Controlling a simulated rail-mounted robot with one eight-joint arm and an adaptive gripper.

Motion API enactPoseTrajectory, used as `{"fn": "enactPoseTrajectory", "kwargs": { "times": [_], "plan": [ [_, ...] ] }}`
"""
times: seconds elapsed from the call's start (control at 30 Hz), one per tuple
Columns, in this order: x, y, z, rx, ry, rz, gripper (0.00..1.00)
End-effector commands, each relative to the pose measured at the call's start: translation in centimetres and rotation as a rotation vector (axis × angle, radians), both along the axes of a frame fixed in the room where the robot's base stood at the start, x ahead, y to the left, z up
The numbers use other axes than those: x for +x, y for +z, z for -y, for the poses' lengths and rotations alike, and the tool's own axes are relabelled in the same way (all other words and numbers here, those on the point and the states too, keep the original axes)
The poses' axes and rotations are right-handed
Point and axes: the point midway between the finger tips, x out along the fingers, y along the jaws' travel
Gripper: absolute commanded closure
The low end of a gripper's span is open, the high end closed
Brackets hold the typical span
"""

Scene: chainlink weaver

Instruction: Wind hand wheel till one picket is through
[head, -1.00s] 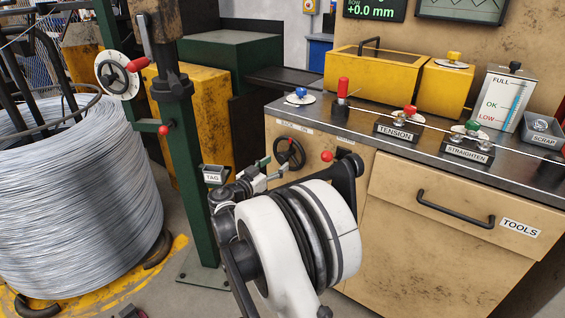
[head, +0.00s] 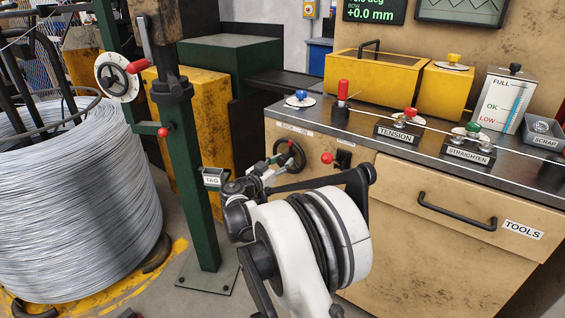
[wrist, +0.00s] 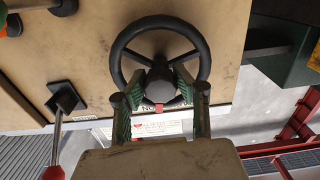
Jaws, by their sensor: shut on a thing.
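The black hand wheel (head: 289,153) is on the tan cabinet's front, below the counter's left end. The wrist view shows its rim, spokes and dark middle (wrist: 160,80) close up. My gripper (head: 265,170) reaches the wheel from the front. In the wrist view, the green-padded fingers of my gripper (wrist: 159,88) stand on both sides of the dark round piece at the wheel's middle and are shut on it. A small red piece shows between the fingers. I cannot tell whether they grip the hub or a handle. No picket is clearly visible.
A red-ended lever (head: 327,158) sits just right of the wheel. The TAG box (head: 212,178) and green post (head: 197,190) are close on the left. A large wire coil (head: 75,200) stands farther left. The TOOLS drawer (head: 450,205) is at the right.

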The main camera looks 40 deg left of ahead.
Motion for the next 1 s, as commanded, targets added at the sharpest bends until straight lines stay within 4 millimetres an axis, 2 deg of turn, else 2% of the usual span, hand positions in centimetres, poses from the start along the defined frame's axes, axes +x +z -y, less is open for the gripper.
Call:
{"fn": "enactPoseTrajectory", "kwargs": {
  "times": [0.07, 0.3, 0.6, 0.87, 0.9, 1.0],
  "plan": [
    [-0.01, 0.00, 0.00, 0.000, 0.000, 0.000, 1.00],
    [-0.01, -0.01, 0.00, 0.010, 0.000, 0.000, 1.00],
    [-0.02, -0.02, -0.03, 0.144, 0.000, -0.007, 1.00],
    [-0.02, -0.01, -0.03, 0.149, 0.000, -0.007, 1.00],
    [-0.02, -0.01, -0.03, 0.149, 0.000, -0.007, 0.70],
    [-0.02, 0.00, -0.04, 0.149, 0.000, -0.007, 0.57]
  ]
}}
